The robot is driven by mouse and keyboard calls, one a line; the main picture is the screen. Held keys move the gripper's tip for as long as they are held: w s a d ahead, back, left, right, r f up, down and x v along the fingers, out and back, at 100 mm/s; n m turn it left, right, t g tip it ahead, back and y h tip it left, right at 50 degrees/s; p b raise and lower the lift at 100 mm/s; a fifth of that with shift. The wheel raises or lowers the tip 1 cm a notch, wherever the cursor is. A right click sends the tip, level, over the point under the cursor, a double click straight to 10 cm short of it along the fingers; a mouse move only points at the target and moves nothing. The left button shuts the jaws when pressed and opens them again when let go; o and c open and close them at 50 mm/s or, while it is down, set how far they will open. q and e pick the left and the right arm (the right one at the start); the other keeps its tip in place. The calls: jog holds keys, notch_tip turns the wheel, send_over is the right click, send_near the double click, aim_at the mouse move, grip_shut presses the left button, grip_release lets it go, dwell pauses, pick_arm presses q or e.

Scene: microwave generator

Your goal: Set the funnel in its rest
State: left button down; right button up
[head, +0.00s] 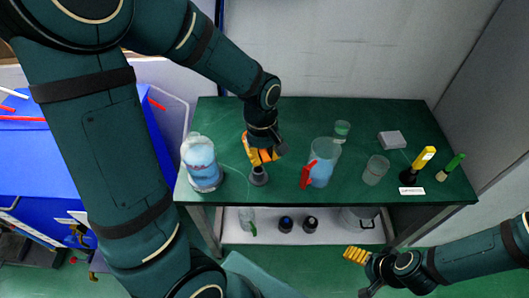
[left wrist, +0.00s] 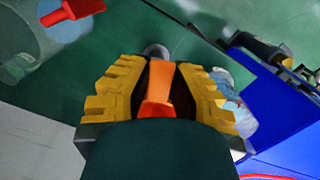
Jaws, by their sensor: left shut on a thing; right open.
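My left gripper (head: 262,155) has ribbed yellow fingers and is shut on an orange piece, which I take to be the funnel. The orange funnel (left wrist: 158,92) shows between the fingers in the left wrist view; its far end is mostly hidden. A small grey, round, flared holder (head: 258,176) stands on the green table just in front of and below the left gripper, possibly the rest. It also shows beyond the fingers in the left wrist view (left wrist: 155,49). I cannot tell whether the funnel touches it. My right gripper (head: 362,273) is open and empty, low in front of the table.
On the green table (head: 300,115) stand a large blue-filled bottle (head: 201,162), a jug with a red handle (head: 322,163), a clear beaker (head: 375,170), a small jar (head: 341,131), a white box (head: 392,140), a yellow-handled tool (head: 424,158) and a green-handled brush (head: 453,163).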

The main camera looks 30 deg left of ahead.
pick_arm(q)
jog(key=shift+f, duration=0.6)
dwell(1.1)
jog(key=shift+w+a+f+b, duration=0.1)
jog(key=shift+f+b, duration=2.05)
jog(key=shift+f, duration=0.35)
jog(key=shift+f+b, duration=0.3)
jog(key=shift+f, duration=0.9)
jog(key=shift+f, duration=1.25)
jog(key=c, duration=0.8)
grip_release()
jog(key=shift+c, duration=0.2)
jog(key=r, duration=0.4)
jog(key=a+r, duration=0.1)
jog(key=r, duration=0.7)
jog(key=shift+w+a, duration=0.15)
